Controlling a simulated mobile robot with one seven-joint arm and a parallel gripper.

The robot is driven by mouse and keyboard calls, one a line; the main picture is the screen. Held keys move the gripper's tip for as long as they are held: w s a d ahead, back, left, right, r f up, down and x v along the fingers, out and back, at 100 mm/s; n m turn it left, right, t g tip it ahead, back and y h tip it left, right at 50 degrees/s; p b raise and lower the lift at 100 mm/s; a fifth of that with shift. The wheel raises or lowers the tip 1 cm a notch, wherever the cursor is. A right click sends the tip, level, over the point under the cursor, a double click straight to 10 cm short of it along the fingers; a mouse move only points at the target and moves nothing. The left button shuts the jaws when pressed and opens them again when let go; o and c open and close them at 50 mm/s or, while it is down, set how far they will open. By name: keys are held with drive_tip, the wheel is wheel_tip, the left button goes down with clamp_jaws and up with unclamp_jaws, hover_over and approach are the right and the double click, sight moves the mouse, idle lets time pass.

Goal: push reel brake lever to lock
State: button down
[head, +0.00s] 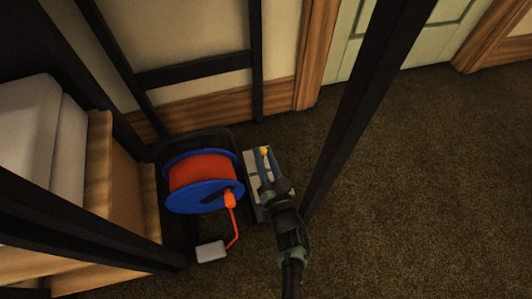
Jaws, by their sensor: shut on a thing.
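A cable reel (200,170) with blue flanges and orange cable stands on the dark carpet, left of my gripper. A grey-white box or plate (251,167) is beside its right side. My gripper (265,155) reaches over this box from below, its fingers pointing away from the camera. A small yellow knob (264,150) shows between the fingertips and looks like the end of the brake lever. My gripper is shut on it. The rest of the lever is hidden by the fingers, so its angle cannot be told.
An orange lead (234,228) runs from the reel to a white block (211,251) on the floor. Black posts (365,100) cross the view close to my arm's right. Wooden shelving (125,190) stands at left. Open carpet (430,180) lies to the right.

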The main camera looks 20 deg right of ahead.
drive_tip(key=shift+d, duration=0.1)
idle(0.3)
drive_tip(key=c, duration=0.6)
unclamp_jaws()
wheel_tip(320, 180, up, 10)
drive_tip(key=p, duration=0.8)
drive_tip(key=shift+f, duration=0.1)
